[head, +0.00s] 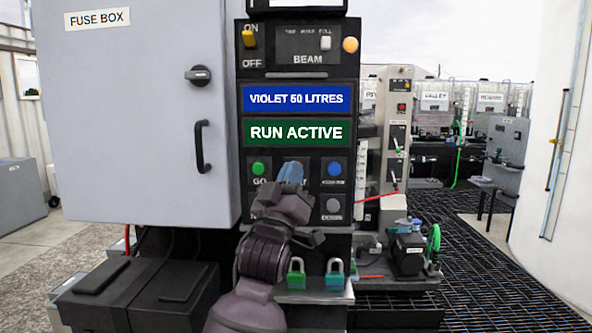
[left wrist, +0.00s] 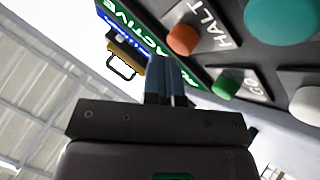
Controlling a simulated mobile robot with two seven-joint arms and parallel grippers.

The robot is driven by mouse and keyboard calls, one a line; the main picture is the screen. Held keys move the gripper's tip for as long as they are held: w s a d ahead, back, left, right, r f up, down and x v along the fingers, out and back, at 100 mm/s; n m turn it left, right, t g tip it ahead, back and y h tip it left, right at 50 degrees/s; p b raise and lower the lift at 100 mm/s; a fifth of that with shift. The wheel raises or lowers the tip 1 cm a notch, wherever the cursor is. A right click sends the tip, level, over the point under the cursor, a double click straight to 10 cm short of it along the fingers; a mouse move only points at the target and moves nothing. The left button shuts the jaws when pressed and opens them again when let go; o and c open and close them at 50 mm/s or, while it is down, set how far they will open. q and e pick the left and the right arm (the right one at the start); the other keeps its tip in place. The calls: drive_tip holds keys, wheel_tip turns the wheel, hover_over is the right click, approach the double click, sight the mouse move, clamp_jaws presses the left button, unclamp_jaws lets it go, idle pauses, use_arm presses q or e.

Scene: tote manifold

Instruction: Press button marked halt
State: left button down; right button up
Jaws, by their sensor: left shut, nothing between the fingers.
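The control panel (head: 300,77) carries a green GO button (head: 259,169), a blue button (head: 334,169) and a grey button (head: 333,205). The halt button (left wrist: 184,39) shows orange-red beside its HALT label in the left wrist view; in the head view my gripper hides it. My left gripper (head: 290,174) is shut and empty, its blue fingertips in front of the halt button's place. In the left wrist view the fingertips (left wrist: 164,66) are close to the halt button; I cannot tell whether they touch it. My right gripper is not in view.
A green RUN ACTIVE display (head: 298,132) and a blue VIOLET 50 LITRES display (head: 298,99) sit above the buttons. A grey fuse box (head: 135,130) stands at left. Green (head: 296,279) and teal (head: 335,279) padlocks are below. A dark grated floor (head: 500,275) lies at right.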

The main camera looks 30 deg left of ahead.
use_arm(q)
drive_tip(key=shift+w+a, duration=0.3)
drive_tip(key=shift+w, duration=0.25)
idle(0.8)
drive_tip(key=shift+s+d, duration=0.1)
drive_tip(key=shift+s, duration=0.05)
drive_tip(key=shift+s+d+p, duration=0.4)
drive_tip(key=shift+s+d, duration=0.05)
drive_tip(key=shift+s, duration=0.3)
drive_tip(key=s+d, duration=0.1)
drive_tip(key=s, duration=0.2)
drive_tip(key=s+d+p, duration=0.1)
drive_tip(key=shift+s+d, duration=0.15)
drive_tip(key=shift+d, duration=0.15)
idle(0.4)
idle(0.8)
